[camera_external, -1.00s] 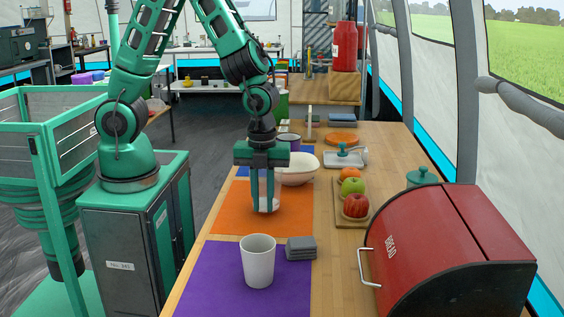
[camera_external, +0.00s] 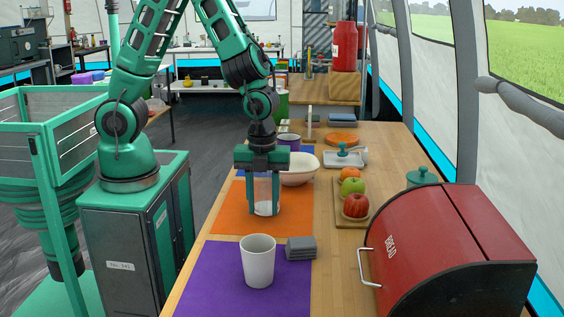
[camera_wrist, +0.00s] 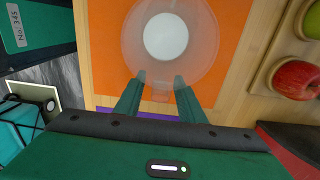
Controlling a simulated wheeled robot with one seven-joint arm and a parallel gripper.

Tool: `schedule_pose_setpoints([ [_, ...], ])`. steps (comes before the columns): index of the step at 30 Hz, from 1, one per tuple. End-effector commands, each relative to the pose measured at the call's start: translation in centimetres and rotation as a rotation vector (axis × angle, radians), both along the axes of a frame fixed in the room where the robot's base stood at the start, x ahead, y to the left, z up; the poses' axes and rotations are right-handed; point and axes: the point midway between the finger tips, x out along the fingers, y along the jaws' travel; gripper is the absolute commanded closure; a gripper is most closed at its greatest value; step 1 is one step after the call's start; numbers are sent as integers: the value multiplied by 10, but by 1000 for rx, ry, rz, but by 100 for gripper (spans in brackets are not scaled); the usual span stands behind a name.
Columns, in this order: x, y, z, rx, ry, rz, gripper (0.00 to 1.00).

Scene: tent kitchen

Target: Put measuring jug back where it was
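The measuring jug (camera_external: 264,207) is a clear vessel with white in its bottom, standing upright on the orange mat (camera_external: 232,214). In the wrist view the jug (camera_wrist: 192,62) is seen from above, with a small handle-like part towards my gripper. My gripper (camera_external: 263,211) points down at the jug. Its two fingers are apart. In the wrist view the fingertips of my gripper (camera_wrist: 160,77) sit either side of the handle-like part, with gaps showing. Whether a fingertip touches the jug's wall I cannot tell.
A white cup (camera_external: 258,262) stands on the purple mat (camera_external: 204,282) in front, beside grey folded cloths (camera_external: 301,248). A white bowl (camera_external: 297,173) is behind the jug. Fruit on a board (camera_external: 344,221) and a red bread bin (camera_external: 440,250) are to the right.

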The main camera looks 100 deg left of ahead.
Motion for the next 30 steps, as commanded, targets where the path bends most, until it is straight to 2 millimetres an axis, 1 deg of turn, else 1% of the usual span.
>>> schedule_pose_setpoints([
  [5, 1, 0, 21, 0, -4, 0, 64],
  [15, 2, 0, 83, 0, -6, 0, 64],
  [18, 1, 0, 98, 0, -4, 0, 64],
  [21, 1, -1, 109, 0, -3, 0, 64],
  [24, 1, -1, 116, 0, -2, 0, 64],
  [26, -1, -1, 119, 1, -2, 8, 64],
  [28, -8, -3, 125, 4, -2, 37, 64],
  [30, -22, -7, 133, 8, -4, 91, 64],
])
